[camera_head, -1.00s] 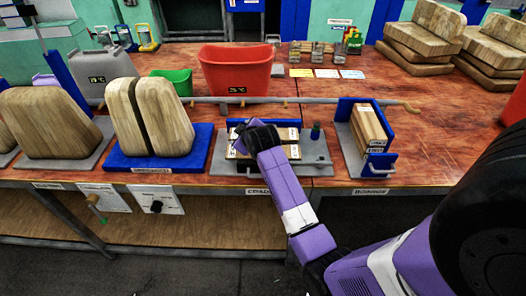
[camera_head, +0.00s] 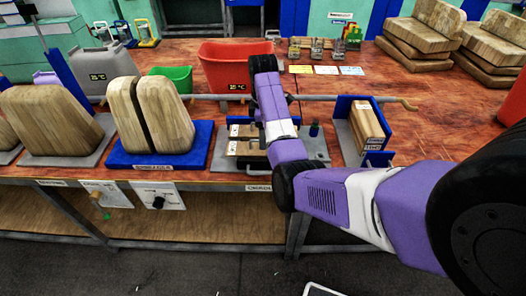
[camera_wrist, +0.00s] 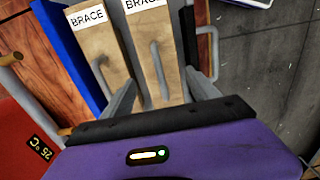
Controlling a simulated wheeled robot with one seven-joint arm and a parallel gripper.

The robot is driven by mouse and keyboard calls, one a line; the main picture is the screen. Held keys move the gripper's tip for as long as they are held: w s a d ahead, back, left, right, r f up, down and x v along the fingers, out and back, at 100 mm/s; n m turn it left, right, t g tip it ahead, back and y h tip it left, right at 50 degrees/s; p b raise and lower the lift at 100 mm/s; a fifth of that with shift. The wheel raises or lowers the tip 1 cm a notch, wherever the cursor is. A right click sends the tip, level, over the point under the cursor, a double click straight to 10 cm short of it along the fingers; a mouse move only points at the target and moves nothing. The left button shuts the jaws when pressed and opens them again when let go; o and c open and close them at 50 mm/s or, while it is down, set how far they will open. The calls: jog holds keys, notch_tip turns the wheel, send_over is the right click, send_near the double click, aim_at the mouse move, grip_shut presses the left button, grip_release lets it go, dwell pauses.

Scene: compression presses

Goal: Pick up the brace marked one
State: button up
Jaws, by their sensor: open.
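Two pale wooden braces (camera_head: 245,147) lie side by side in a fixture with a blue wall (camera_head: 240,121) at the table's front middle. In the wrist view the left brace (camera_wrist: 99,48) and the right brace (camera_wrist: 154,48) carry white "BRACE" labels, cut off at the top, so no number is readable. Each has a grey bar handle on its face. My gripper (camera_wrist: 160,97) is open, its two fingers apart over the braces and their handles, with nothing held. I cannot tell whether the fingers touch wood. In the head view my arm hides the fingers and the braces' right ends.
A red bucket (camera_head: 225,65) marked 25 °C stands behind the fixture. A long metal rod (camera_head: 340,98) crosses the table behind it. A blue rack with upright boards (camera_head: 367,122) stands to the right, and wooden blocks on a blue base (camera_head: 200,157) to the left.

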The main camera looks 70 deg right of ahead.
notch_tip(320, 180, down, 6)
jog(key=shift+a+r+p, duration=0.1)
jog(key=shift+p, duration=0.5)
jog(key=shift+c, duration=0.2)
grip_shut()
